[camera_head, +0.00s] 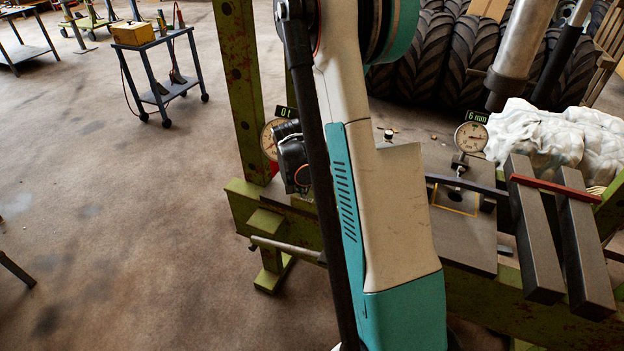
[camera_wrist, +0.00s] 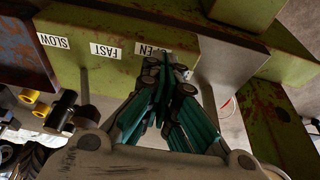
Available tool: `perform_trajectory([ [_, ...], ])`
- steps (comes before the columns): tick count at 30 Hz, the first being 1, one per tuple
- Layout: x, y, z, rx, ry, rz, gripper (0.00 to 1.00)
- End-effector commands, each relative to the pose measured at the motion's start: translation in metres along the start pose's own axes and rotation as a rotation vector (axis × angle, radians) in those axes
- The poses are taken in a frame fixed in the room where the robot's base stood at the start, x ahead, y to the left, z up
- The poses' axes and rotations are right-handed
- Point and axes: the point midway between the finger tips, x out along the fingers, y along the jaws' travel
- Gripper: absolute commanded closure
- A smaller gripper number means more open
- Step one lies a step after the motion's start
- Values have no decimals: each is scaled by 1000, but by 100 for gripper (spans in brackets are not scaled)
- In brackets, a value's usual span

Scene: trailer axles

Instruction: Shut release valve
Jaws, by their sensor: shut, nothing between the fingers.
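My gripper (camera_wrist: 170,72) is shut and empty in the wrist view. Its fingertips are in front of the green beam (camera_wrist: 110,72), over the lower part of the OPEN label (camera_wrist: 150,49). The FAST label (camera_wrist: 105,50) and SLOW label (camera_wrist: 53,41) are further left on the beam. A smooth grey part (camera_wrist: 226,72) stands just right of the fingers; whether it belongs to the release valve, and whether the fingers touch it, I cannot tell. No valve handle is clearly recognisable. In the head view my arm hides the gripper and the label area.
A metal bar (camera_head: 285,248) juts left from the frame. Heavy steel bars (camera_head: 535,230) lie at right. A trolley (camera_head: 160,75) stands on open floor at left.

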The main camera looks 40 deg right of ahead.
Motion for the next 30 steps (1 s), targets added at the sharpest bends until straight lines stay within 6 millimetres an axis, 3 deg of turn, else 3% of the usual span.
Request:
perform_trajectory([
  [16,-54,0,-17,0,0,0,100],
  [30,-56,0,-17,0,0,0,100],
])
